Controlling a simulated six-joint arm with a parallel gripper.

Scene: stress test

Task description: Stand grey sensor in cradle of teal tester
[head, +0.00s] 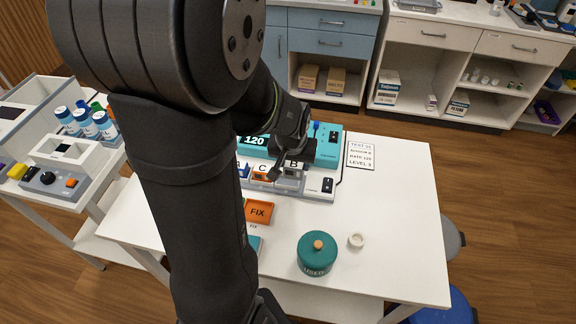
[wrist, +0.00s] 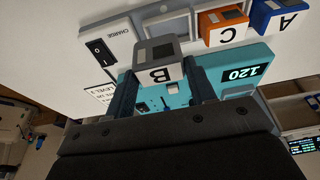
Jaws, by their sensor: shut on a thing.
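My gripper (wrist: 162,88) is shut on the grey sensor (wrist: 157,52), which has a white face marked B. The sensor also shows in the head view (head: 290,173) under my gripper (head: 293,162). It appears to be above the white charger (head: 322,184), near an empty bay (wrist: 170,20) in the wrist view. The teal tester (head: 328,152) stands behind the charger and reads 120 on its display (wrist: 240,73). My arm covers part of the tester in the head view. I cannot clearly make out its cradle.
An orange sensor C (wrist: 222,24) and a blue sensor A (wrist: 277,15) sit in the charger. An orange FIX tray (head: 258,212), a teal USED jar (head: 317,254) and a white ring (head: 356,240) are nearer the front. A printed card (head: 360,155) lies right of the tester.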

